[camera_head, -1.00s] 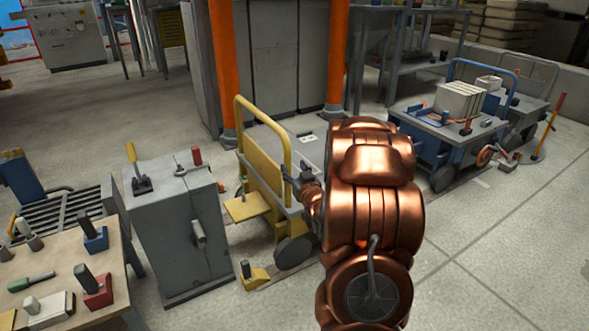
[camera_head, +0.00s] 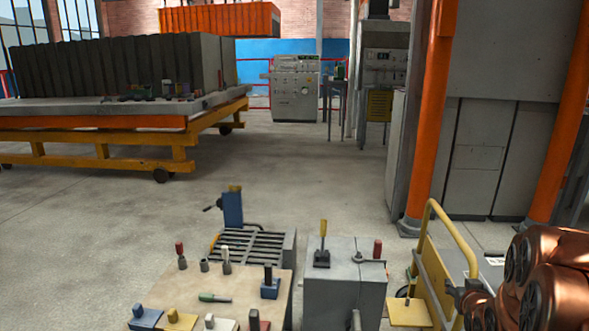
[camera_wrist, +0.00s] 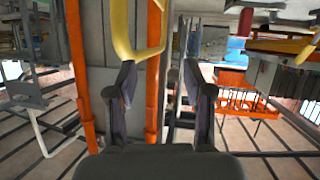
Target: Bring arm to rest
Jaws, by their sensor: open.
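My copper-coloured arm is at the lower right of the head view, cut off by the frame's edge. My gripper (camera_head: 456,294) shows small and dark there, in front of the yellow cart (camera_head: 436,262). In the wrist view my gripper (camera_wrist: 160,84) has its two dark fingers well apart, with nothing held between them. The wrist picture appears upside down. A yellow rail (camera_wrist: 122,35) shows at its top, beyond the left finger; I cannot tell its distance.
A grey cabinet (camera_head: 345,285) with tools on top stands left of the cart. A wooden table (camera_head: 235,280) holds several handled tools. Orange columns (camera_head: 428,120) rise behind. Open floor (camera_head: 270,160) lies toward a large yellow-framed platform (camera_head: 90,137) at left.

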